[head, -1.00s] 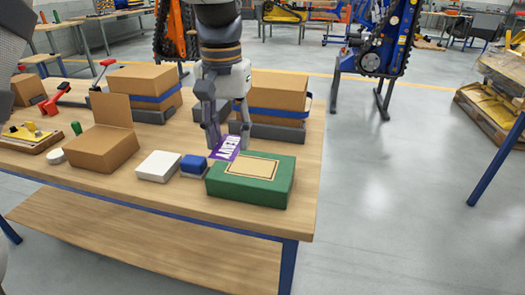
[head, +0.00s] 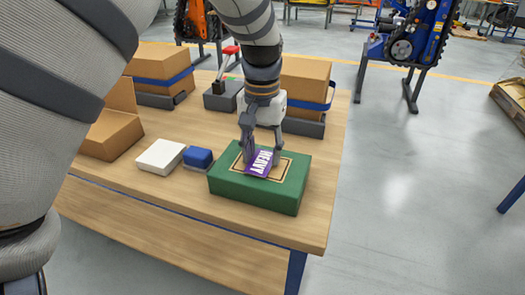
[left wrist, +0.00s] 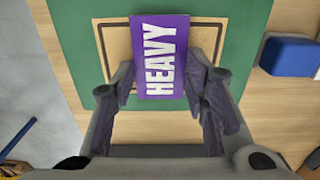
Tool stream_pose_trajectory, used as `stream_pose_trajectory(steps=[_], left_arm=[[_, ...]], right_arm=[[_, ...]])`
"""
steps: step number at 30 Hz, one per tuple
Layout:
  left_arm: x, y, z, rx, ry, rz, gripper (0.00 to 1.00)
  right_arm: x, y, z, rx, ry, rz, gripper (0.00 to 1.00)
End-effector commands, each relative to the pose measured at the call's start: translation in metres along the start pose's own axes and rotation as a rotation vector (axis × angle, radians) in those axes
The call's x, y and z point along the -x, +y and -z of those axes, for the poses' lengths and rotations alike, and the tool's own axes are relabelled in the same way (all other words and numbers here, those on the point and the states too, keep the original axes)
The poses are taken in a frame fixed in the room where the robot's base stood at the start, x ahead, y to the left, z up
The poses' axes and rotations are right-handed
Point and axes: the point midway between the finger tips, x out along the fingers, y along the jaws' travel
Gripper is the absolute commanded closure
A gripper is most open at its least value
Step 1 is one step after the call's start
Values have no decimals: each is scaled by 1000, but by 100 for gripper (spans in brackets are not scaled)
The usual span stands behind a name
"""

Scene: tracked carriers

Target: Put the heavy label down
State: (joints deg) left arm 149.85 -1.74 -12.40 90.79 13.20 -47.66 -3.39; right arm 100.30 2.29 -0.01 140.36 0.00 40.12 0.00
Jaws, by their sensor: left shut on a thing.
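The purple label (head: 259,162) with white HEAVY lettering is between the fingers of my left gripper (head: 261,160). In the left wrist view my left gripper (left wrist: 164,88) is shut on the label (left wrist: 160,57) by its two sides. The label is over the tan, dark-framed patch (head: 288,166) on top of the green box (head: 262,190). In the left wrist view the patch (left wrist: 118,42) shows around the label, with the green box (left wrist: 75,40) beyond it. I cannot tell whether the label touches the patch. My right gripper is not in view.
A blue block (head: 198,156) and a white box (head: 161,156) stand left of the green box on the wooden table (head: 170,205). Strapped cardboard boxes (head: 305,82) stand behind. An open carton (head: 112,135) is farther left.

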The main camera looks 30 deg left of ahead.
Motion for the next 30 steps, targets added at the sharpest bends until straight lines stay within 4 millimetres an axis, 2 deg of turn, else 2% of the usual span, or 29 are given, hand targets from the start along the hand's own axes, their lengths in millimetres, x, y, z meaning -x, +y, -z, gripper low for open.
stream_pose_trajectory(steps=[10, 11, 13, 26, 28, 30], left_arm=[[-10, 0, -1, 0, -2, 0, 70], [-11, 0, -1, 0, -2, 0, 55], [-11, 0, -1, 0, -3, 0, 39], [-10, 0, -1, 0, -4, 1, 39], [-2, 0, 0, 0, -3, 1, 39], [15, 0, 0, -1, 3, -1, 39]], right_arm=[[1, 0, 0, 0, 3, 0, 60], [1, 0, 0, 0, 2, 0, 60], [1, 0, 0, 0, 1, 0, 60], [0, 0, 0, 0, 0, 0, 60], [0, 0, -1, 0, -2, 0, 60], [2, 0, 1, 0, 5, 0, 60]])
